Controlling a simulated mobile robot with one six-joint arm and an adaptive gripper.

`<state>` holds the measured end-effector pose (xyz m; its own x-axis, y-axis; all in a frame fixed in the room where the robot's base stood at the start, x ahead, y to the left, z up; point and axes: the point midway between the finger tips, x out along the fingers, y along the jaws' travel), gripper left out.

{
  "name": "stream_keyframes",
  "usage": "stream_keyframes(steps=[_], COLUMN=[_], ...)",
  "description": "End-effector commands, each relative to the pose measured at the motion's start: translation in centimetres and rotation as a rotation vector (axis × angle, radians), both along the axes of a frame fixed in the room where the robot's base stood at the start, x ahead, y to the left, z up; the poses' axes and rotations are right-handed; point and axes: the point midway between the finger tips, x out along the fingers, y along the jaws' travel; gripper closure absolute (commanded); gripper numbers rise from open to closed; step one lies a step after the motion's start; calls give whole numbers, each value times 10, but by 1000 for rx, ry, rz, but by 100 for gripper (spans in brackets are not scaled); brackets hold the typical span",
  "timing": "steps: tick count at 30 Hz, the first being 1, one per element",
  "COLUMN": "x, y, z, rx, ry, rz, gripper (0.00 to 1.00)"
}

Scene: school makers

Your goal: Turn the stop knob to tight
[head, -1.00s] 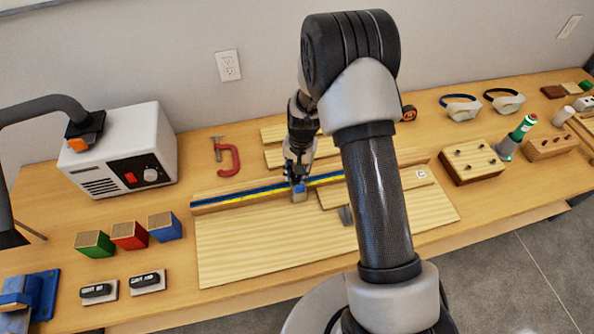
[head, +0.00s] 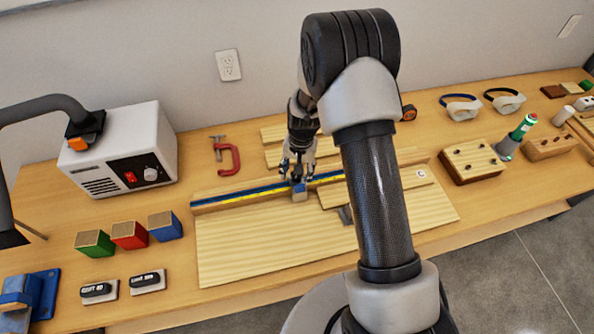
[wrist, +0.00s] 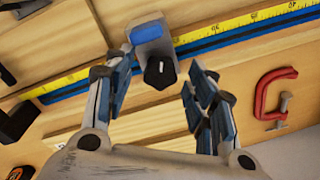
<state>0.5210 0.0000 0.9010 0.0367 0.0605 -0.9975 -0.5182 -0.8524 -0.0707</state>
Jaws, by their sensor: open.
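The stop block (head: 299,194) sits at the blue and yellow measuring strip (head: 240,193) along the wooden fence. In the wrist view the stop block (wrist: 150,37) is grey with a blue patch. Its black stop knob (wrist: 160,72) carries a small white mark and faces my gripper. My gripper (wrist: 161,84) is open, with one finger on each side of the knob and gaps on both sides. In the head view my gripper (head: 298,170) is just behind the stop block, and the knob is hidden.
A red clamp (head: 228,158) lies behind the fence to the left. A grey-white box with a red switch (head: 120,150) stands further left. Red, green and blue blocks (head: 129,235) sit at the front left. The wooden board (head: 250,245) before the fence is largely clear.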

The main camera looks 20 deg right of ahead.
Motion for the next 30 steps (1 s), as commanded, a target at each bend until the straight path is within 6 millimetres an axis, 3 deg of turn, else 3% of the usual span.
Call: stream_keyframes(steps=[5,18,24,30], x=[1,-3,-4,-5], y=[-1,-6,-7,-7], z=[15,102,118,120], rx=[0,0,-1,0], ry=[-4,-4,-1,0], rz=[0,0,1,0], gripper=[49,49,49,49])
